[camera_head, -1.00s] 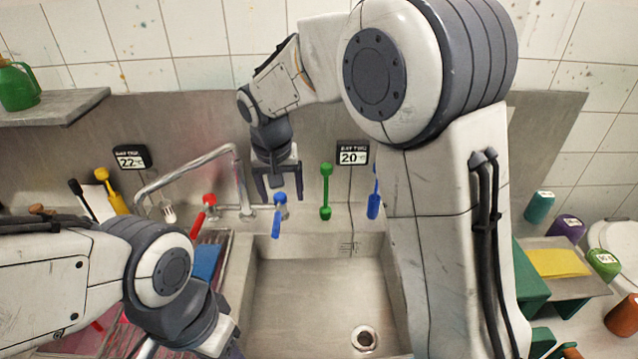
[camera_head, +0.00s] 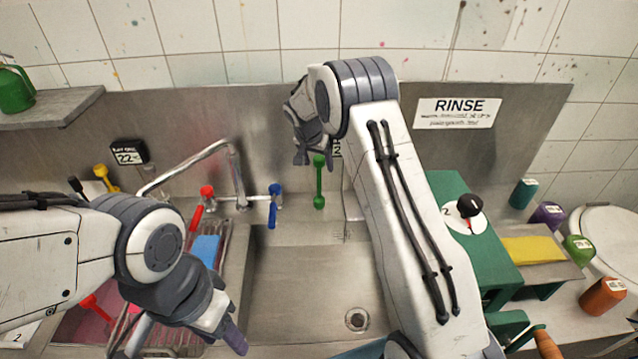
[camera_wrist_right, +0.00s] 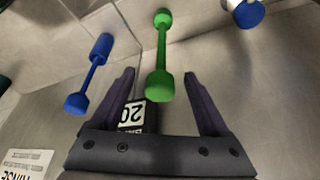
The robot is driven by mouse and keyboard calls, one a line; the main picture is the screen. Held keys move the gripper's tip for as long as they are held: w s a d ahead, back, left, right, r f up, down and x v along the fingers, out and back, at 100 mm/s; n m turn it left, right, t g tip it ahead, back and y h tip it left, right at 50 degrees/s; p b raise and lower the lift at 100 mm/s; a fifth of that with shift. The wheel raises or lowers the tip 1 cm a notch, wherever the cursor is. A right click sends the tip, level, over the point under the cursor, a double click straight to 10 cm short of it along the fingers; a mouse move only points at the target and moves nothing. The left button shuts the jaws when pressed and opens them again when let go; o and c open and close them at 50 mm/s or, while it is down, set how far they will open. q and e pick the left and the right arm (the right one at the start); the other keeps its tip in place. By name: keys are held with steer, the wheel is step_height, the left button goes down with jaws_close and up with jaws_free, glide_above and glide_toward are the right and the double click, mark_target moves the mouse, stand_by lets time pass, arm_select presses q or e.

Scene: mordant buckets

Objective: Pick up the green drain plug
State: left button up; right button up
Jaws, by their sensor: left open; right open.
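The green drain plug (camera_head: 319,186) is a thin upright bar with a thick knob at each end, at the steel back wall above the sink. It also shows in the right wrist view (camera_wrist_right: 161,50). My right gripper (camera_head: 302,156) is at the plug's upper end, just left of it in the head view. In the right wrist view my right gripper (camera_wrist_right: 160,74) is open, with the plug's near knob between its fingers in the picture; I cannot tell whether they touch. My left gripper (camera_head: 238,338) is open, low at the left front, away from the plug.
A similar blue bar (camera_wrist_right: 91,75) is beside the plug. A tap with red (camera_head: 205,192) and blue (camera_head: 275,192) handles is to its left. A label display reading 20 (camera_wrist_right: 132,115) is behind my right gripper. The sink basin (camera_head: 300,290) below is empty.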

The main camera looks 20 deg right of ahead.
mark_target(319, 184)
steer(key=shift+p+x, duration=0.45)
steer(key=shift+x, duration=0.6)
steer(key=shift+w+d+f, duration=0.1)
steer(key=shift+w+f, duration=0.05)
steer(key=shift+f, duration=0.3)
arm_select(q)
steer(key=shift+r, duration=0.95)
arm_select(e)
steer(key=shift+c, duration=0.3)
jaws_close()
steer(key=shift+r, duration=0.1)
